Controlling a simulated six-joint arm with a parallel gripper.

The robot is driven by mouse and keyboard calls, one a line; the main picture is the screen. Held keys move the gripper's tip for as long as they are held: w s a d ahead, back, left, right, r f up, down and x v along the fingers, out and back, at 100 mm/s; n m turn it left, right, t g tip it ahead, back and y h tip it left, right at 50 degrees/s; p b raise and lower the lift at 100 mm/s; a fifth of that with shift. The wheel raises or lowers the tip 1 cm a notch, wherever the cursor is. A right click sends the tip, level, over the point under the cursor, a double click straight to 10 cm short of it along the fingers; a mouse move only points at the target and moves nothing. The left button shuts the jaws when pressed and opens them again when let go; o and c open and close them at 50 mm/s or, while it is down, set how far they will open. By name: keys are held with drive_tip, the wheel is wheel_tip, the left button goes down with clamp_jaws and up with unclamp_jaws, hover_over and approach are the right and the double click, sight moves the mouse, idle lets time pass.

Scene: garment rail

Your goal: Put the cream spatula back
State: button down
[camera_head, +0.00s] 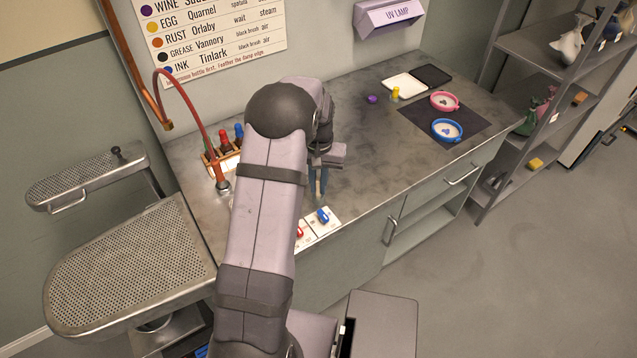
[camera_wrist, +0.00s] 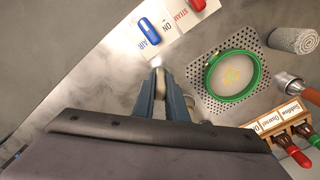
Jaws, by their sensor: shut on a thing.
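My gripper (camera_head: 319,190) is low over the worktop, right of the bottle rack, with the arm covering much of it. In the wrist view my gripper (camera_wrist: 161,88) is shut on a narrow cream piece, apparently the cream spatula (camera_wrist: 160,80). Only a short part of the spatula shows between the fingers; the rest is hidden. I cannot tell whether it touches the worktop. The spatula cannot be made out in the head view.
A blue AIR switch (camera_wrist: 150,31) and red STEAM switch (camera_wrist: 196,4) lie beyond the fingertips. A green hoop (camera_wrist: 207,75) sits on a perforated plate, beside a grey roll (camera_wrist: 293,40). The bottle rack (camera_wrist: 290,127) is right. Pink (camera_head: 444,101) and blue (camera_head: 447,130) hoops lie farther along the worktop.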

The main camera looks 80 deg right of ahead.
drive_tip(key=c, duration=1.4)
unclamp_jaws()
drive_tip(key=shift+r, duration=0.1)
drive_tip(key=shift+r+p, duration=2.9)
drive_tip(key=shift+r, duration=0.75)
